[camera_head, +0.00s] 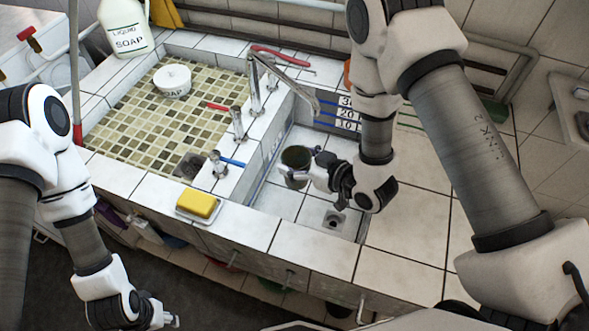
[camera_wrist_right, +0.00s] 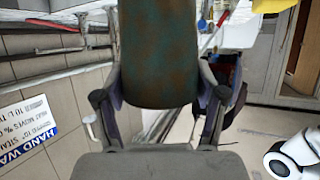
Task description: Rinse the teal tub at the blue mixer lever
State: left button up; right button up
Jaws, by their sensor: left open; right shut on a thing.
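The teal tub (camera_head: 296,180) is held over the right basin, its dark open mouth facing up. My right gripper (camera_head: 312,174) is shut on it from the right. The right wrist view shows the tub (camera_wrist_right: 158,50) close up, teal with brown stains, between both fingers. The blue mixer lever (camera_head: 233,162) sits on a short tap at the basin divider, left of the tub. The metal spout (camera_head: 309,97) reaches over the right basin, above the tub in the picture. No water stream shows. My left gripper (camera_head: 168,321) is open and empty, low at the left, in front of the sink.
A red lever (camera_head: 218,106) and tap stand behind the blue one. A yellow sponge (camera_head: 198,203) lies in a dish on the front rim. A white soap tub (camera_head: 172,80) is in the left, mosaic basin. A soap bottle (camera_head: 126,27) stands behind. White tiles (camera_head: 410,220) at right are clear.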

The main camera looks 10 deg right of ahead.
jog(key=w+d+f+b, duration=0.1)
jog(key=w+d, duration=0.3)
jog(key=w, duration=0.3)
jog(key=shift+w+f, duration=0.15)
jog(key=shift+f, duration=0.2)
jog(key=shift+a, duration=0.1)
